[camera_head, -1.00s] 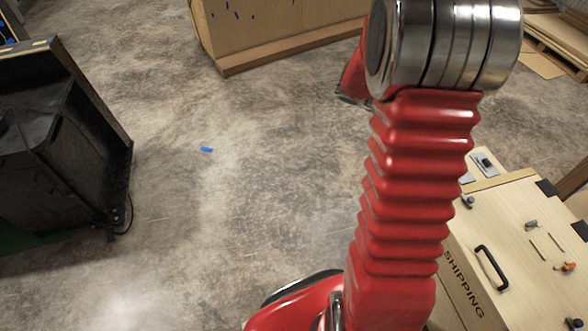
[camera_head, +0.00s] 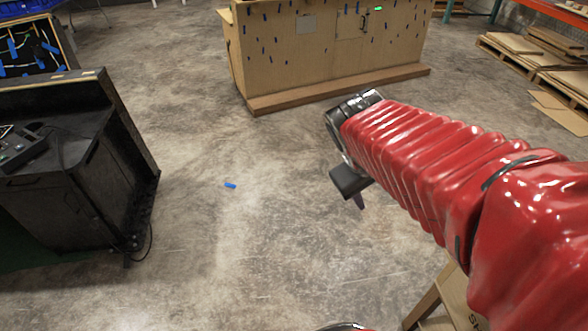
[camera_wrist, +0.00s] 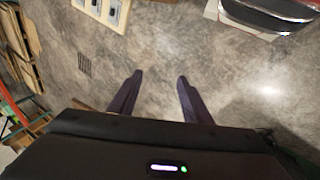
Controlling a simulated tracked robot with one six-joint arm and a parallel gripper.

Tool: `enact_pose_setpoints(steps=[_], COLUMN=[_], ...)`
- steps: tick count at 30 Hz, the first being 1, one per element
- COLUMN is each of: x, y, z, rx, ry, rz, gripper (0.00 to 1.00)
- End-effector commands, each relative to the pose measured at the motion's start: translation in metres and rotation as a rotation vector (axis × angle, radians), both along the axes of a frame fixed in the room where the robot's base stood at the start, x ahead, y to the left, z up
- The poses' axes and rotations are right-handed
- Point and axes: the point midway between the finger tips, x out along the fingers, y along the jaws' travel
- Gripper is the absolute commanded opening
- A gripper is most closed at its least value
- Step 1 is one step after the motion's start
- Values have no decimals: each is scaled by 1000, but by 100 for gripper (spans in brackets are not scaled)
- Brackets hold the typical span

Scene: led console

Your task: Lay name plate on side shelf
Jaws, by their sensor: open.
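My gripper (camera_wrist: 159,78) shows two dark fingers spread apart in the wrist view, with only bare floor between them. In the head view the gripper (camera_head: 357,192) hangs at the end of my red arm, above the open floor and in front of a wooden console (camera_head: 285,72). I cannot make out the name plate for certain in either view. A small grey rectangle (camera_head: 306,24) is on the console's face, but I cannot tell what it is. I cannot identify the side shelf with certainty either.
A black cabinet (camera_head: 95,185) stands at the left. Pallets with boards (camera_head: 545,55) lie at the back right. A wooden crate (camera_head: 452,296) is mostly hidden behind my arm. A small blue piece (camera_head: 230,185) lies on the floor.

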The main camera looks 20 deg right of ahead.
Motion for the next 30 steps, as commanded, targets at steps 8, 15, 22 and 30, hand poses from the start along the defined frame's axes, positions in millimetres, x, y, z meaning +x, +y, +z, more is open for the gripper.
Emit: enact_pose_setpoints(steps=[8, 15, 22, 30], x=[-24, -46, -53, -53], y=[73, 127, 145, 144], z=[15, 25, 28, 28], rx=[197, 370, 434, 433], ry=[-165, -274, -304, -303], rz=[-20, -26, -30, -30], gripper=[45, 45, 45, 45])
